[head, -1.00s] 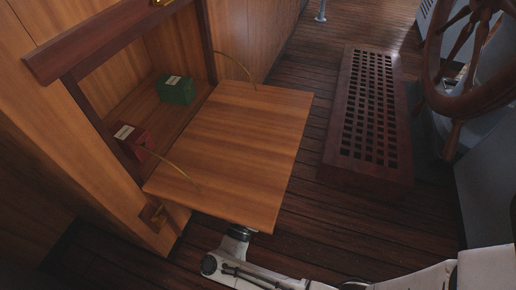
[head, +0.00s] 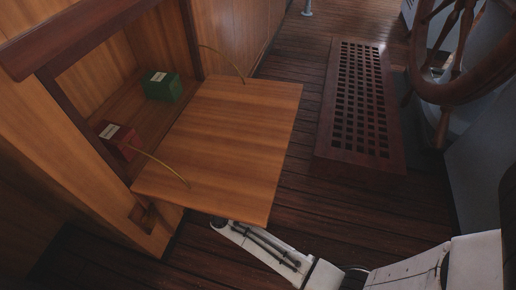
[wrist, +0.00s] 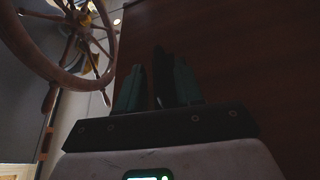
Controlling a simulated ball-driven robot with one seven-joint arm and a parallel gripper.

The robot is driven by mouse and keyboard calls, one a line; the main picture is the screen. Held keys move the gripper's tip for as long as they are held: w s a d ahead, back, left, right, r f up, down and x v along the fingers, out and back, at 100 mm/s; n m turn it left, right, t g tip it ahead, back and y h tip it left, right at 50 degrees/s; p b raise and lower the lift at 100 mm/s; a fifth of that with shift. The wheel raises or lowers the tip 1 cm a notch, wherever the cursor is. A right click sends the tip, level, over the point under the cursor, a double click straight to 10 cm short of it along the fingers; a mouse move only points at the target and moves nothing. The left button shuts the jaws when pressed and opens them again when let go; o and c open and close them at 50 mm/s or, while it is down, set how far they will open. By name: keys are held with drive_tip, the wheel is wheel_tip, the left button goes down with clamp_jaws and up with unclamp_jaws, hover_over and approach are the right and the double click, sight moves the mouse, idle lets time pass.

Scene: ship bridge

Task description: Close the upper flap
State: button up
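The upper flap (head: 222,140) is a light wood panel, folded down about level from an open cabinet in the wall. Two curved brass stays (head: 160,168) join it to the cabinet. My arm reaches from the lower right to beneath the flap's near edge, so the flap hides my gripper in the head view. In the wrist view my gripper (wrist: 152,80) points its two dark fingers up along a dark brown surface, which looks like the flap's underside. The fingers are close together with nothing visibly between them; contact with the surface is unclear.
A green box (head: 163,86) and a red box (head: 120,139) stand inside the cabinet (head: 118,92). A dark wooden grating (head: 360,110) lies right of the flap. A ship's wheel (head: 470,50) is at the far right. Plank floor is clear between flap and grating.

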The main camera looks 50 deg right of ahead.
drive_tip(key=shift+c, duration=0.3)
clamp_jaws()
idle(0.3)
